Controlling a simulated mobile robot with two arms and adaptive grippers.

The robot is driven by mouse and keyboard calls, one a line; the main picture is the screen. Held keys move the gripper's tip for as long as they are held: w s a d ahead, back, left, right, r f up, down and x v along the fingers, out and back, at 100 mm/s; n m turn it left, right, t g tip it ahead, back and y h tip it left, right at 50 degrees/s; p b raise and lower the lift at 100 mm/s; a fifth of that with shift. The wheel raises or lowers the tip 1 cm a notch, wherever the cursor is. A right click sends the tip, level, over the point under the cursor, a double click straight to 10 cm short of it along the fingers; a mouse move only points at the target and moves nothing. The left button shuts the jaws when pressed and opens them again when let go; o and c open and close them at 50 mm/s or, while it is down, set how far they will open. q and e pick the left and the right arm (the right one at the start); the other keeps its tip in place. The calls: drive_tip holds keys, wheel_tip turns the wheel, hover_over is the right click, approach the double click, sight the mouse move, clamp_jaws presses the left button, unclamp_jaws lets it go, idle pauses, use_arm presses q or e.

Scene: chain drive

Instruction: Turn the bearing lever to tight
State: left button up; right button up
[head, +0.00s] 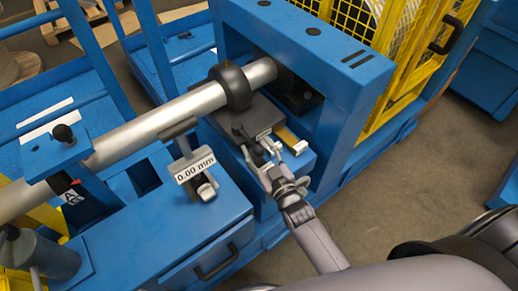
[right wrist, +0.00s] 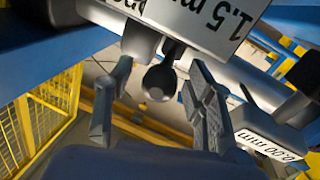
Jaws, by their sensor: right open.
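A dark ball-ended lever (right wrist: 159,82) hangs under a plate marked 1.5 mm (right wrist: 215,18) in the right wrist view. I take it for the bearing lever; no tight mark is readable. In the head view the bearing block (head: 262,112) sits under the blue frame, with a small label on its front. My right gripper (head: 268,160) is at the front of that block. Its fingers (right wrist: 150,105) are open on either side of the ball end, apart from it. In the head view my gripper partly hides the lever. My left gripper is in neither view.
A silver shaft (head: 133,138) with a black collar (head: 231,86) runs above the block. A 0.00 mm gauge (head: 195,170) stands to the left. The blue frame (head: 345,95) and yellow cage (head: 405,50) bound the right. Open floor (head: 400,170) lies at lower right.

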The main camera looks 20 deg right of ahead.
drive_tip(key=shift+c, duration=0.6)
clamp_jaws()
